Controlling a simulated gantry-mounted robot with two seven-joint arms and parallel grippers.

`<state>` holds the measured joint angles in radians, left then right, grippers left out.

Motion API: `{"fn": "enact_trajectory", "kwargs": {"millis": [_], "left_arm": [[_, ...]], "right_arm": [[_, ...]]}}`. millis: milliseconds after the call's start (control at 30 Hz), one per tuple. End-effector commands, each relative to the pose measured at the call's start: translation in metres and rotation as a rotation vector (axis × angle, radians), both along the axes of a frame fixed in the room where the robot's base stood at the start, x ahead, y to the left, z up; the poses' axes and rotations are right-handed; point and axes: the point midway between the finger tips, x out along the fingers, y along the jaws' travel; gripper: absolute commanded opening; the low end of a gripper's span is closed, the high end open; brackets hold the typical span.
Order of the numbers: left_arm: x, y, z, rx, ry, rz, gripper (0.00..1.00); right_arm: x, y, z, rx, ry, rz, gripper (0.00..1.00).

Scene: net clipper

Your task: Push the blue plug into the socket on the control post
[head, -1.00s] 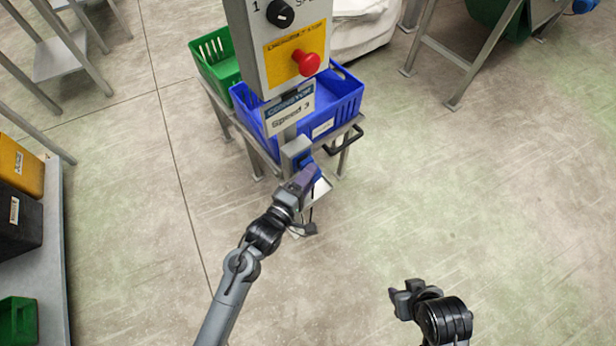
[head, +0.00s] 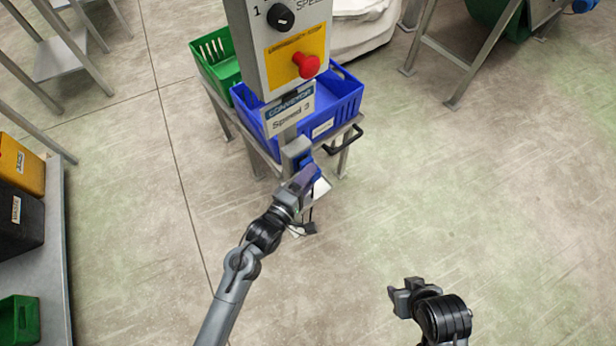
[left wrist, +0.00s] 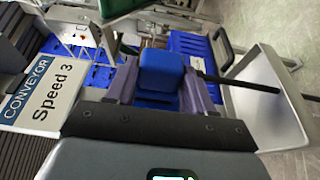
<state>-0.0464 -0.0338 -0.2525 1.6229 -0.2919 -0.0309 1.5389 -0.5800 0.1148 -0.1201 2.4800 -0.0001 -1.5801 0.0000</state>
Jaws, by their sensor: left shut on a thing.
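The blue plug (left wrist: 160,72) sits between the fingers of my left gripper (left wrist: 158,88) in the left wrist view, with a black cable running off to the right. In the head view my left gripper (head: 304,178) is shut on the plug, right at the grey socket box (head: 296,150) low on the control post (head: 288,130). Blue shows at the box's front, but the fingers hide the meeting of plug and socket, so I cannot tell how deep the plug sits. My right gripper (head: 402,292) is empty at the lower right, far from the post; its finger opening is unclear.
The post carries a panel with a red button (head: 306,65) and a black knob (head: 280,14). Behind it are a blue crate (head: 345,98) and a green crate (head: 215,58) on a metal stand. A grey tray (left wrist: 262,112) lies beside the plug.

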Motion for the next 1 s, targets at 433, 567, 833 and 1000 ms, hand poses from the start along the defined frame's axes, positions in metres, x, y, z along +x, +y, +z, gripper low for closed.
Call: {"fn": "enact_trajectory", "kwargs": {"millis": [433, 567, 833, 1000], "left_arm": [[0.0066, 0.0054, 0.0006, 0.0, -0.001, -0.001, 0.21], [0.0086, 0.0071, 0.0009, 0.0, -0.002, -0.001, 0.21], [0.0083, 0.0069, 0.0003, -0.001, -0.001, 0.0, 0.82], [0.0081, 0.007, -0.0003, 0.0, 0.0, 0.0, 0.82]], "right_arm": [[-0.0001, -0.0023, 0.0014, -0.009, 0.0, 0.006, 0.43], [-0.0002, -0.0022, 0.0018, -0.009, 0.0, 0.006, 0.43], [-0.0001, -0.0016, 0.0016, -0.007, 0.0, 0.004, 0.43], [-0.0001, -0.0008, 0.0017, -0.003, 0.001, 0.002, 0.43]]}}
